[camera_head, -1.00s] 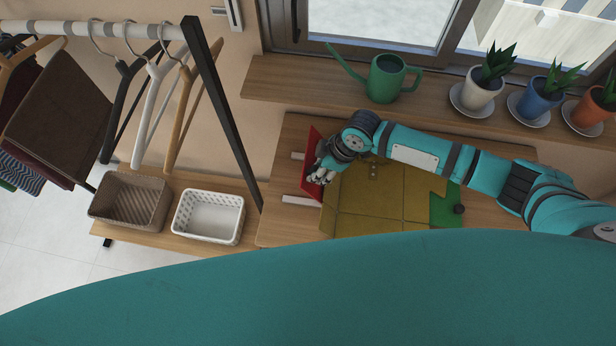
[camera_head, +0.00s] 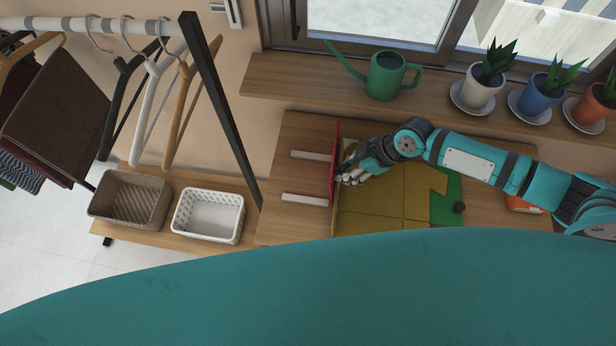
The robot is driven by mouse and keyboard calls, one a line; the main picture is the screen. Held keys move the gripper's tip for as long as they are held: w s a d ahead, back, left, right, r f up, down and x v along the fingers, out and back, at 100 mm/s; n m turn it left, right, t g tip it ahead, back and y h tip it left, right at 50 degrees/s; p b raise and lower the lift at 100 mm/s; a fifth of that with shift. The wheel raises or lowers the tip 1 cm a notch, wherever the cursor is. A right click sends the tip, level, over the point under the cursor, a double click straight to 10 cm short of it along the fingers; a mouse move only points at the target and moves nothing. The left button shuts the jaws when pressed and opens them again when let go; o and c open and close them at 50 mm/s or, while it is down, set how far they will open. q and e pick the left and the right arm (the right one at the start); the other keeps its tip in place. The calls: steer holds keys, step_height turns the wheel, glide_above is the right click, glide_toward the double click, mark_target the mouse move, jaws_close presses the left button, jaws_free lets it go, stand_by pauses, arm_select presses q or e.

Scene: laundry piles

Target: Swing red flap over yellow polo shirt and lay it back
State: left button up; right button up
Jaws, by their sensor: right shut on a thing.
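The red flap (camera_head: 335,165) stands nearly on edge at the left side of the yellow polo shirt (camera_head: 385,208), seen as a thin upright strip. The shirt lies spread flat on the wooden table, over a folding board whose green part (camera_head: 446,203) shows at the right. My right gripper (camera_head: 350,176) is at the right face of the flap, shut on it. The fingertips partly hide the flap's edge. My left gripper is not in view.
Two pale strips (camera_head: 305,199) lie on the table left of the flap. A green watering can (camera_head: 386,77) and potted plants (camera_head: 481,88) stand on the sill behind. A clothes rack with hangers and two baskets (camera_head: 208,215) is at the left. An orange item (camera_head: 522,205) lies right of the board.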

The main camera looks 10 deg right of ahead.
steer(key=shift+d, duration=0.2)
steer(key=d+b, duration=0.1)
steer(key=s+d+f+b, duration=0.1)
steer(key=b, duration=0.1)
steer(key=shift+d+f+y, duration=0.25)
steer(key=shift+d+y, duration=0.05)
steer(key=shift+y, duration=0.1)
steer(key=shift+s+d+b, duration=0.1)
steer(key=shift+d+b, duration=0.25)
steer(key=shift+b, duration=0.1)
steer(key=shift+d+r, duration=0.15)
steer(key=shift+r, duration=0.05)
